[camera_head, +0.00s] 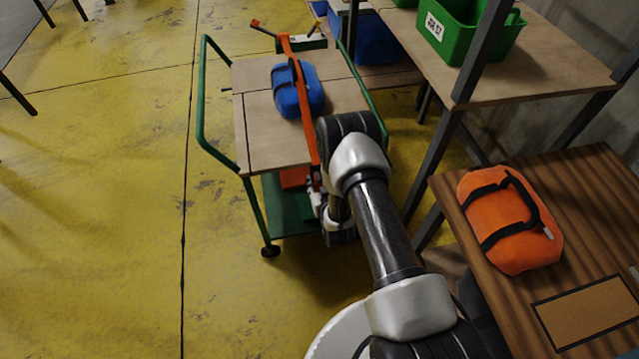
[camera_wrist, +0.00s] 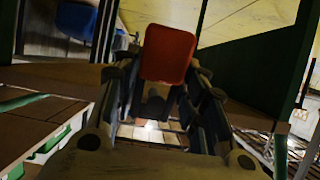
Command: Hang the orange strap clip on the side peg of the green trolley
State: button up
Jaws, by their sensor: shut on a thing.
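The green trolley (camera_head: 203,110) stands at centre with a wooden top. My gripper (camera_head: 316,198) is low at the trolley's near right side, largely hidden by my arm in the head view. In the wrist view my gripper (camera_wrist: 165,80) is shut on the orange strap clip (camera_wrist: 168,54), whose red-orange end shows between the fingers. In the head view a long orange piece (camera_head: 304,100) runs from my gripper up across the trolley top; it looks like the same clip. A small dark stub (camera_head: 226,90) at the trolley's left edge may be the side peg; I cannot be sure.
A blue bag (camera_head: 290,92) lies on the trolley top beside the orange piece. A red-orange item (camera_head: 294,177) shows beneath the top. A rack with a green bin (camera_head: 462,35) and a table with an orange bag (camera_head: 508,222) stand right.

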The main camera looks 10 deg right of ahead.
jog(key=o, duration=1.2)
jog(key=shift+s, duration=0.15)
jog(key=v, duration=1.2)
jog(key=w+r+g, duration=0.2)
jog(key=w+r, duration=0.4)
jog(key=r, duration=0.5)
notch_tip(320, 180, up, 12)
jog(key=s+g, duration=0.2)
jog(key=s+r+g, duration=0.2)
jog(key=s+r, duration=0.9)
jog(key=s+r+g, duration=0.1)
jog(key=s+r, duration=0.1)
jog(key=s, duration=0.7)
jog(key=s+r+g, duration=0.1)
jog(key=s+r, duration=0.2)
jog(key=s, duration=0.6)
jog(key=shift+s+g, duration=0.25)
jog(key=shift+g, duration=0.05)
